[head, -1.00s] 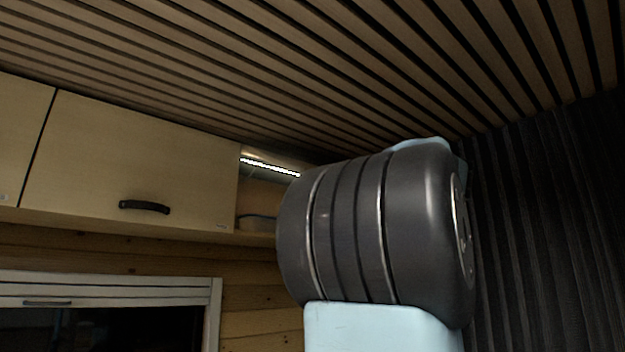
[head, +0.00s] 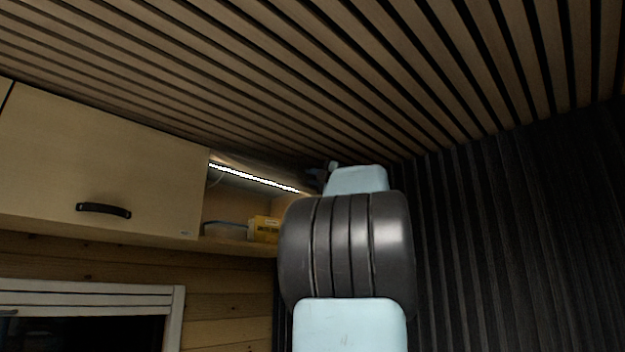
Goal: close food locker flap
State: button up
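The food locker (head: 224,210) is the open compartment at the right end of the wall cupboards, left of my arm. A bright light strip (head: 255,178) runs along its top. The flap (head: 262,168) seems to be the greyish-brown panel raised just under the ceiling; my arm hides its right part. A yellow box (head: 264,229) and a dark cable-like item (head: 222,223) are inside. My gripper (head: 322,176) is mostly hidden behind my arm. Only a small dark part shows near the flap's right end. I cannot see its fingers or whether it touches the flap.
A shut cupboard door (head: 100,165) with a black handle (head: 103,210) is left of the locker. The slatted ceiling (head: 300,70) is close above my arm. A dark ribbed curtain or wall (head: 510,220) fills the right. A white-framed window (head: 90,290) is below.

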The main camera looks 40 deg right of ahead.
jog(key=shift+w+r, duration=0.2)
jog(key=shift+w, duration=0.35)
jog(key=shift+c, duration=0.5)
grip_shut()
